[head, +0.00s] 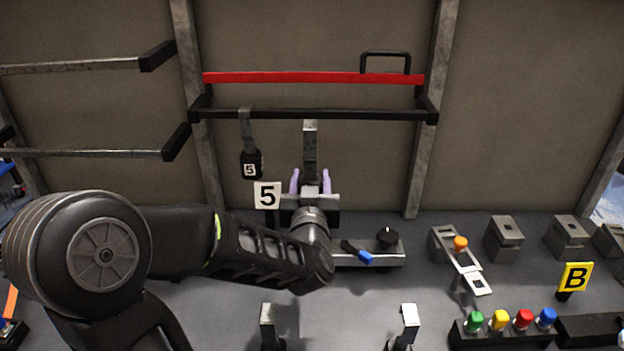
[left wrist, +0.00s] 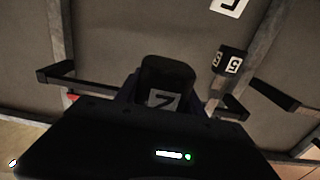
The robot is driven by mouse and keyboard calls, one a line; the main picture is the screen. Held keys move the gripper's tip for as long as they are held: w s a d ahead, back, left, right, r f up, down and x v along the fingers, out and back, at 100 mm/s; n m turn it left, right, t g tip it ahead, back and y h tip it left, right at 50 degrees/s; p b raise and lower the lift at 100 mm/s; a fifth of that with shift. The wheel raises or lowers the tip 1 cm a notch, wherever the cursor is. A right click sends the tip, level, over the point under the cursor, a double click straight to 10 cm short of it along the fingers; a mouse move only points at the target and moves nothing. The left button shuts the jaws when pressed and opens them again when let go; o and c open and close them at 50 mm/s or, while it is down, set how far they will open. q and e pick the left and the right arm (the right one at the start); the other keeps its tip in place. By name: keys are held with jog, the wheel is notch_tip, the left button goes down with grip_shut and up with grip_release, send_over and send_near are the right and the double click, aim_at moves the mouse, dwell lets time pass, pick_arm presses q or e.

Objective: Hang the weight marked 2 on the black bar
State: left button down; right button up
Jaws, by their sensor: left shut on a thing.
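My left gripper (head: 310,182) is shut on the weight marked 2. In the head view the weight's grey strap (head: 310,145) stands up above the fingers, and the arm and hand hide its body. In the left wrist view the dark weight (left wrist: 165,85) shows its 2 between the fingers. The black bar (head: 345,115) runs across the frame under a red bar. The strap's top is at the bar's lower edge in the picture; I cannot tell whether they touch. My right gripper is not in view.
A weight marked 5 (head: 250,163) hangs on the bar to the left, above a sign marked 5 (head: 267,195). The bar is clear to the right of the strap. A grey panel with a black knob (head: 387,236) and blue-tipped lever (head: 358,252) lies below right.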

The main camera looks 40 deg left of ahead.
pick_arm(q)
jog(key=shift+w+r, duration=0.1)
jog(key=shift+r, duration=0.05)
jog(key=f+b+x, duration=0.2)
jog(key=b+x, duration=0.1)
jog(key=x, duration=1.1)
jog(key=shift+w+a+f, duration=0.15)
jog(key=shift+w+a, duration=0.1)
jog(key=shift+a, duration=0.05)
dwell(0.9)
dwell(0.3)
